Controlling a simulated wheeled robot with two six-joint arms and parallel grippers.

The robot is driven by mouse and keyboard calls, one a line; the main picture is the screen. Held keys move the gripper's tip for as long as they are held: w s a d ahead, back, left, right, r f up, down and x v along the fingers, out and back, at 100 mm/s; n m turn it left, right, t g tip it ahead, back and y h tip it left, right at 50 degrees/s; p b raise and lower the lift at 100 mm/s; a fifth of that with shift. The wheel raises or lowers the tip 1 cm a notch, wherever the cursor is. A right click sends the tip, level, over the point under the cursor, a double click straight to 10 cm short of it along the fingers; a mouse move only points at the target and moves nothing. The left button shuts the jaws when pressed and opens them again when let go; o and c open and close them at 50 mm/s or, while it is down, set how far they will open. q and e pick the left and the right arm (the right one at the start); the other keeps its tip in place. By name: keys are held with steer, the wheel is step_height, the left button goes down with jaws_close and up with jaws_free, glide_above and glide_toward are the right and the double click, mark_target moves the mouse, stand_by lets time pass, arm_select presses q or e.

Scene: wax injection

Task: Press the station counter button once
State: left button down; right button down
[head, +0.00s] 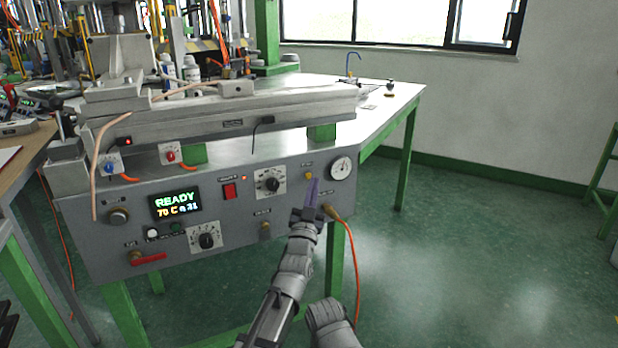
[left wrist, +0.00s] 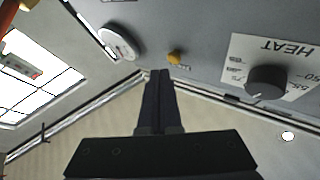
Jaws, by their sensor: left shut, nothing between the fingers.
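A small yellow button (head: 308,175) sits on the right part of the grey station front panel (head: 110,262), left of a round gauge. The label beside it is too small to read. My left gripper (head: 313,183) is shut and empty, its dark fingers pointing up close beside the button. In the left wrist view, the yellow button (left wrist: 175,57) is just beyond and right of the shut fingertips (left wrist: 158,72); I cannot tell whether they touch. A display (head: 175,204) reads READY and 70 C, with a number that looks like 21. My right gripper is not in view.
The panel also carries the round gauge (head: 341,168), a black HEAT knob (head: 270,184), a red switch (head: 230,191) and a lower knob (head: 207,240). An orange cable (head: 355,260) hangs from a fitting right of my gripper. The floor at right is clear.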

arm_select(q)
steer(key=shift+w, duration=0.1)
steer(key=shift+w+a, duration=0.15)
steer(key=shift+w, duration=0.1)
steer(key=shift+w+a, duration=0.2)
steer(key=shift+w, duration=0.25)
stand_by(0.9)
steer(key=shift+s, duration=0.15)
steer(key=shift+s+d, duration=0.35)
steer(key=shift+s, duration=0.3)
steer(key=s, duration=0.1)
steer(key=s+d, duration=0.1)
steer(key=s, duration=0.1)
steer(key=s+d, duration=0.1)
steer(key=shift+s+d, duration=0.15)
steer(key=shift+s, duration=0.2)
